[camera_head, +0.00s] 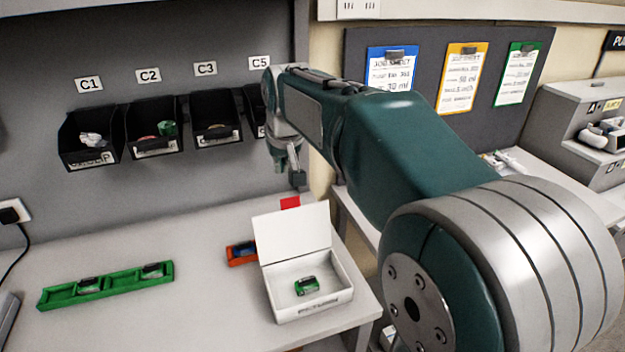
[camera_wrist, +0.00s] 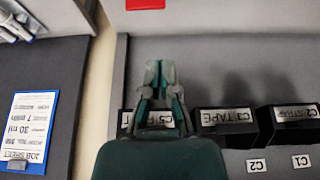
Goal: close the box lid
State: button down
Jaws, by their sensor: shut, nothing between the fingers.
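A white box (camera_head: 312,309) stands near the right end of the table. Its lid (camera_head: 294,232) is open and stands up at the back, leaning slightly away. A small green item (camera_head: 306,286) lies inside the box. My gripper (camera_head: 297,179) hangs above and behind the lid, apart from it, and is shut and empty. In the wrist view my gripper (camera_wrist: 160,66) shows in front of the wall bins, and the box is out of that view.
Black bins (camera_head: 93,137) hang on the wall at the left. A green tray (camera_head: 106,286) and an orange-red tray (camera_head: 241,253) lie on the table. A red marker (camera_head: 290,202) sits behind the lid. Clipboards (camera_head: 390,72) hang at the right. The table's front left is clear.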

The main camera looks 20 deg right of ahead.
jog(key=w+d, duration=0.1)
jog(key=d, duration=0.1)
send_over(294, 227)
jog(key=w, duration=0.3)
jog(key=shift+f, duration=4.1)
jog(key=shift+a, duration=0.2)
jog(key=shift+d, duration=0.2)
